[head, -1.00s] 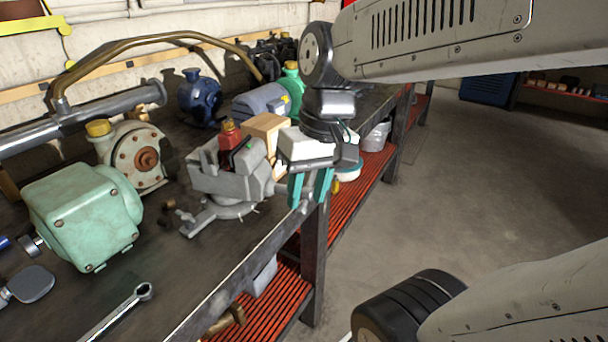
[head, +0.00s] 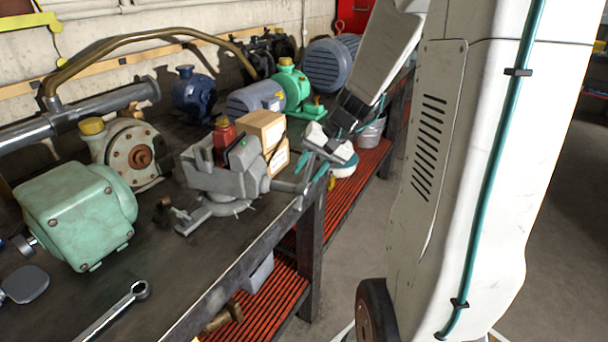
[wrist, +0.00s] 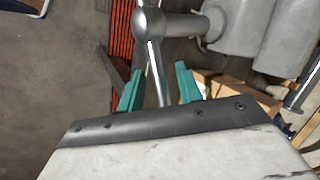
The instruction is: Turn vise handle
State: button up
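The grey vise (head: 222,178) stands at the bench edge in the head view, with a red part (head: 223,137) in its jaws. Its screw (head: 287,187) points right, over the bench edge. In the wrist view, the vise body (wrist: 268,38) is at upper right, and the thin handle bar (wrist: 155,78) runs down from the round screw head (wrist: 150,24). My gripper (wrist: 159,68) is open, its teal fingers on either side of the bar with gaps visible. In the head view, my gripper (head: 316,168) is at the screw's end; the handle there is mostly hidden.
Cardboard boxes (head: 264,128) stand just behind the vise. A green pump housing (head: 75,215) and a wrench (head: 112,310) lie to the left on the bench (head: 160,255). A red slatted shelf (head: 262,315) is below. The floor at right is open.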

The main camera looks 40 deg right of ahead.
jog(key=shift+x, duration=1.1)
grip_shut()
